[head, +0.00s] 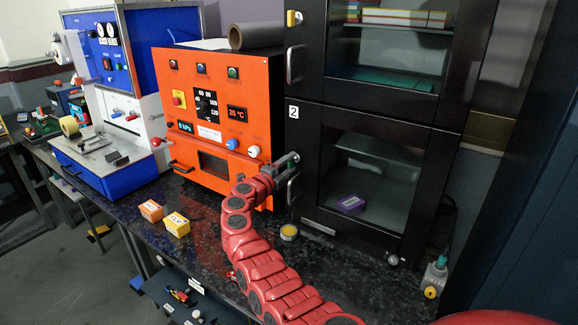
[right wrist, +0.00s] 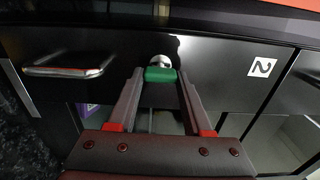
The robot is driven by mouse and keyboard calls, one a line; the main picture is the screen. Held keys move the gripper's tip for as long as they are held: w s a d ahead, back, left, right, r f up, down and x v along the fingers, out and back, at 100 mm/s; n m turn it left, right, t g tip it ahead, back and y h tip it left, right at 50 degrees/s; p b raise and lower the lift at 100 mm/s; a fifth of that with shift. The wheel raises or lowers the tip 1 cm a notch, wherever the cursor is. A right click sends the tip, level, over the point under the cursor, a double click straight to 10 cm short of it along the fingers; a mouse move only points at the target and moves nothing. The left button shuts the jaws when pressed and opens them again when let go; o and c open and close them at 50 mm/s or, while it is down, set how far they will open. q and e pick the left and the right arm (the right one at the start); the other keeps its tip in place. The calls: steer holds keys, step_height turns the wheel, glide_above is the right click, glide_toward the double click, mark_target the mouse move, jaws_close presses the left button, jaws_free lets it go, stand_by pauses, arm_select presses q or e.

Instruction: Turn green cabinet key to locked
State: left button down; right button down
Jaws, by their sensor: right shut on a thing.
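The green key (right wrist: 160,75) sits at a round silver lock (right wrist: 161,61) on the front of a black cabinet (right wrist: 225,65). My right gripper (right wrist: 160,73) is shut on the key's green head, with one finger on each side. In the head view my right gripper (head: 287,160) is at the left edge of the lower cabinet door (head: 308,165), below the label "2" (head: 293,112). The key cannot be made out there, and I cannot tell its locked or unlocked position. My left gripper is not in view.
A door handle (right wrist: 70,66) is close to the left of my right gripper in the wrist view. An orange oven (head: 210,60) stands left of the cabinet. Yellow and orange boxes (head: 177,224) and a small round tin (head: 289,231) lie on the dark worktop (head: 190,270).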

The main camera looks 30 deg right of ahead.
steer(key=shift+c, duration=1.6)
jaws_free()
steer(key=b+v, duration=0.2)
steer(key=v, duration=1.5)
steer(key=shift+a, duration=0.2)
steer(key=shift+s, duration=0.1)
